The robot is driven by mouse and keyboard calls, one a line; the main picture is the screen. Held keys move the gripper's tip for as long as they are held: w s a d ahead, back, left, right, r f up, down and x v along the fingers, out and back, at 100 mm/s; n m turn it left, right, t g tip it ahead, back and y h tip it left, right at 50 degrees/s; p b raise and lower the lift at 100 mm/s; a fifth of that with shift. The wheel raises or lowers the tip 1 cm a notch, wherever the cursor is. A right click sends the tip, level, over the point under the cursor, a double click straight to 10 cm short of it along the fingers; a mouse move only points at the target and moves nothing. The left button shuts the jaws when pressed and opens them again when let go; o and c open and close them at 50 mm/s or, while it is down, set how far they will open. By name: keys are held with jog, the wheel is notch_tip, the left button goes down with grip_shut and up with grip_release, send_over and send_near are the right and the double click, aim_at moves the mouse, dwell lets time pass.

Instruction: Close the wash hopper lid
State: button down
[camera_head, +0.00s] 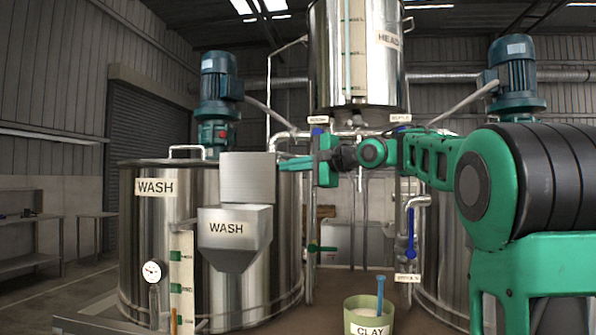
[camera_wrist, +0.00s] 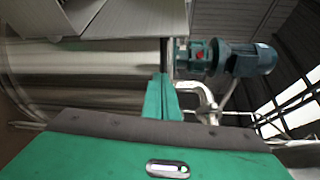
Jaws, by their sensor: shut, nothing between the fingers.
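The wash hopper (camera_head: 232,240) is a grey metal funnel labelled WASH on the front of the left tank. Its flat lid (camera_head: 247,178) stands upright at the back of the hopper mouth, so the hopper is open. My gripper (camera_head: 283,163) is shut and empty, its green fingers pointing left at the lid's right edge. I cannot tell whether they touch it. In the wrist view the shut fingers (camera_wrist: 162,82) point up, just below and right of grey sheet metal of the hopper or lid (camera_wrist: 110,18).
The left WASH tank (camera_head: 150,225) stands behind the hopper, with a motor (camera_head: 218,85) above it. A head tank (camera_head: 355,60) hangs at top centre. A CLAY bucket (camera_head: 368,312) with a blue-handled tool stands at the bottom. Pipes and valves (camera_head: 411,235) stand below my arm.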

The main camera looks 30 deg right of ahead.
jog(key=shift+w+a+r, duration=0.1)
jog(key=shift+a, duration=0.95)
jog(key=shift+a+r, duration=0.1)
jog(key=shift+a, duration=0.95)
jog(key=shift+d, duration=0.1)
